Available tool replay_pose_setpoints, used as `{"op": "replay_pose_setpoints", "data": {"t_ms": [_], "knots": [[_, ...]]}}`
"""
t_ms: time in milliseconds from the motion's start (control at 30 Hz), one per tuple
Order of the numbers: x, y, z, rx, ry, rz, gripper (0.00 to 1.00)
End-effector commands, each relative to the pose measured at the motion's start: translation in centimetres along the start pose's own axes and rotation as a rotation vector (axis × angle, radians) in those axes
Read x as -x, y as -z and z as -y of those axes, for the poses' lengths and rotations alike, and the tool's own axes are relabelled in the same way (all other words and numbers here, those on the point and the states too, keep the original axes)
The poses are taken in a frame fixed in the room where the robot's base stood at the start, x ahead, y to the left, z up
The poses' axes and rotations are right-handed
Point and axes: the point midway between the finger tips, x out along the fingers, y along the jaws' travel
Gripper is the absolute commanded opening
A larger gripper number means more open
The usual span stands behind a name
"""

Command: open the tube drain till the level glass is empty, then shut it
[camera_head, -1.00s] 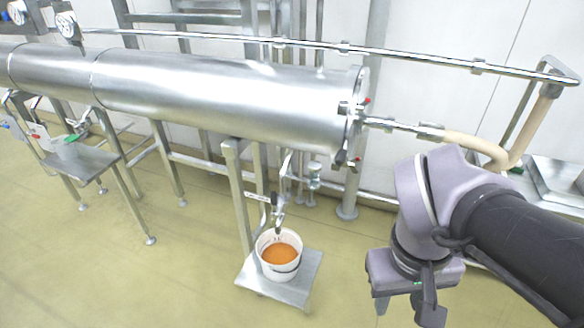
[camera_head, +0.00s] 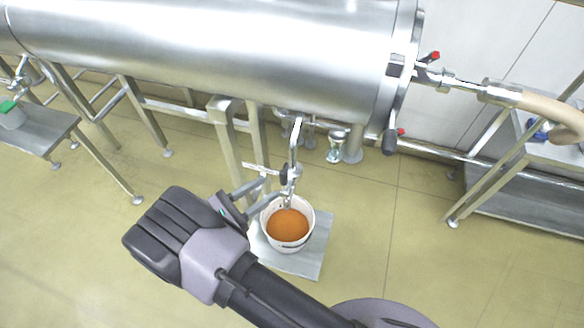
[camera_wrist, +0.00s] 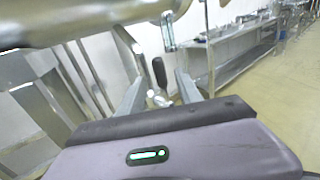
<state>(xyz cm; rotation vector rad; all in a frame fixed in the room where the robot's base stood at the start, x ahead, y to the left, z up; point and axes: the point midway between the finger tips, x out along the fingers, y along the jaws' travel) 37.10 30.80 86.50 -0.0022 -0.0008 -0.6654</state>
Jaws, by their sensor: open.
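The big steel tube (camera_head: 200,50) runs across the top of the head view. Its drain (camera_head: 294,145) hangs below, with a small valve and dark handle (camera_head: 284,175) over a white bucket (camera_head: 311,222) of orange-brown liquid. My gripper (camera_head: 268,190) is open just left of the valve, fingers pointing at it. In the wrist view a black lever (camera_wrist: 160,72) stands between the open fingers, apart from both as far as I can tell. A short clear upright piece (camera_wrist: 168,32) shows above it; I cannot tell whether this is the level glass or what its level is.
The bucket stands on a low steel platform (camera_head: 318,250). Steel legs (camera_head: 228,150) stand left of the drain. Red-tipped handles (camera_head: 434,56) and a beige hose (camera_head: 550,110) are at the tube's right end. A side table (camera_head: 30,135) is at left. The front floor is open.

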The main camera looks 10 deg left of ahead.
Motion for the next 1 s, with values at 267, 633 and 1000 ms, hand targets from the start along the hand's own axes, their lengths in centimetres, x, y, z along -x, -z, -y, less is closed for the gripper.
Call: {"op": "replay_pose_setpoints", "data": {"t_ms": [267, 633, 1000], "knots": [[-7.1, 0.3, 0.1, -0.001, 0.005, -0.002, 0.41], [-10.0, 0.0, 0.0, -0.002, 0.001, -0.002, 0.41], [-9.9, 0.0, 0.1, -0.002, 0.001, -0.002, 0.0]]}}
